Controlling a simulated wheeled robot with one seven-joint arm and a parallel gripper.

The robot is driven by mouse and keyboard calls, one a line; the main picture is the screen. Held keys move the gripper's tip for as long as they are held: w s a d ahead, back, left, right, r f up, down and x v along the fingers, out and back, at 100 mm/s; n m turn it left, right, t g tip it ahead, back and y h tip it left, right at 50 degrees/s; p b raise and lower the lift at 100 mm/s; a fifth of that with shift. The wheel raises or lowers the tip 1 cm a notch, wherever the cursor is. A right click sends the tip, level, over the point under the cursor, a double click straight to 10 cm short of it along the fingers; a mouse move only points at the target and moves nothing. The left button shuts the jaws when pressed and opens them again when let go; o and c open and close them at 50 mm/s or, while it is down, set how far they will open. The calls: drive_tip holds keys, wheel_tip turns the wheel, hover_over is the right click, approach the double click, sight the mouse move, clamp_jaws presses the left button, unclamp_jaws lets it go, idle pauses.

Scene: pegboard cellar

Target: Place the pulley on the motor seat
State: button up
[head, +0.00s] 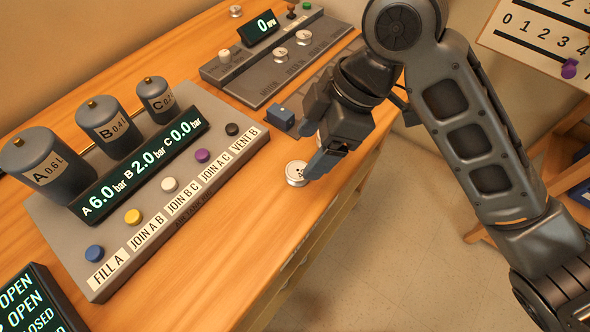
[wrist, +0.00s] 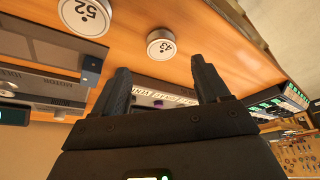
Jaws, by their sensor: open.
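Two round white pulleys show in the wrist view: one marked 43 (wrist: 161,45) just beyond and between my fingertips, and a larger one marked 52 (wrist: 85,16) to its upper left. In the head view one white pulley (head: 296,173) lies flat on the wooden bench beside my gripper; its number is too small to read. My gripper (head: 303,141) is open and empty, low over the bench; it also shows in the wrist view (wrist: 160,66).
An air-tank panel (head: 100,275) with three tanks, pressure displays and coloured buttons fills the bench's left side. An RPM display (head: 258,28) stands on the motor panel. Another white disc (head: 236,11) lies at the back.

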sight(298, 170)
drive_tip(key=x, duration=0.5)
drive_tip(key=shift+s+f, duration=0.15)
drive_tip(key=shift+f, duration=0.25)
drive_tip(key=shift+c, duration=0.2)
drive_tip(key=c, duration=1.2)
drive_tip(key=shift+r, duration=0.1)
